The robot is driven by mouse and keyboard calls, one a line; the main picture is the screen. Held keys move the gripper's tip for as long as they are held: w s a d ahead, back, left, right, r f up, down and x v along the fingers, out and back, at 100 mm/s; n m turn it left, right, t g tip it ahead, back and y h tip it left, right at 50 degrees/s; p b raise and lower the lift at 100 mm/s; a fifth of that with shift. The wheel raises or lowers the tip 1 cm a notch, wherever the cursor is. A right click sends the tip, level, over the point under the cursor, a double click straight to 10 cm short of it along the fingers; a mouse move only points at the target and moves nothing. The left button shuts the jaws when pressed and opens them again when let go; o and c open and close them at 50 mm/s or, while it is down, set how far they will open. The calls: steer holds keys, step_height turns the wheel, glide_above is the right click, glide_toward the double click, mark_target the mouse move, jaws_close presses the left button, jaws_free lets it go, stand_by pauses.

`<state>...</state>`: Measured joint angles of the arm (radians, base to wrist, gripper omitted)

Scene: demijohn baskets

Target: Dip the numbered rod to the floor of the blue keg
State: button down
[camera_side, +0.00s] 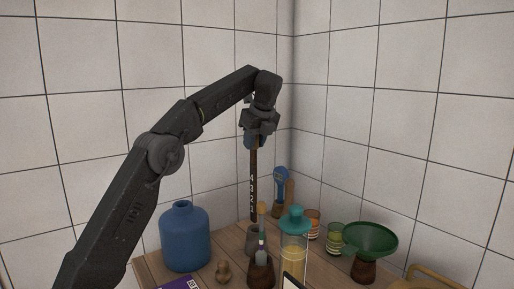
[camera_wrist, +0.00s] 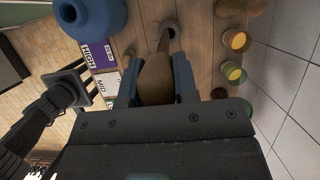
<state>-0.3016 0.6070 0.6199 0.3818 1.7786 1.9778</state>
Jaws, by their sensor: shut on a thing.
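The numbered rod (camera_side: 253,185) is dark with pale marks and hangs upright below my gripper (camera_side: 259,138). My gripper is shut on its upper end; in the wrist view the rod (camera_wrist: 155,76) runs away between the two fingers (camera_wrist: 157,88). Its lower end meets a grey round holder (camera_side: 255,239), which also shows in the wrist view (camera_wrist: 172,25). I cannot tell whether the tip is inside the holder or just above it. The blue keg (camera_side: 185,238), with a short neck open at the top, stands left of the rod; it also shows in the wrist view (camera_wrist: 88,16).
A small brown thing (camera_side: 223,271) stands near the keg. Labelled cards (camera_wrist: 105,82) lie below the keg in the wrist view.

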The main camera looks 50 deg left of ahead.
steer(key=s+a+r, duration=0.4)
steer(key=s+r, duration=0.1)
steer(key=s, duration=0.4)
steer(key=s+a+r, duration=0.5)
steer(key=s, duration=0.5)
steer(key=shift+s+r, duration=0.25)
steer(key=shift+r, duration=0.15)
steer(key=shift+f, duration=0.1)
steer(key=shift+f, duration=0.85)
step_height(320, 180, down, 19)
stand_by(2.7)
steer(key=shift+r, duration=0.2)
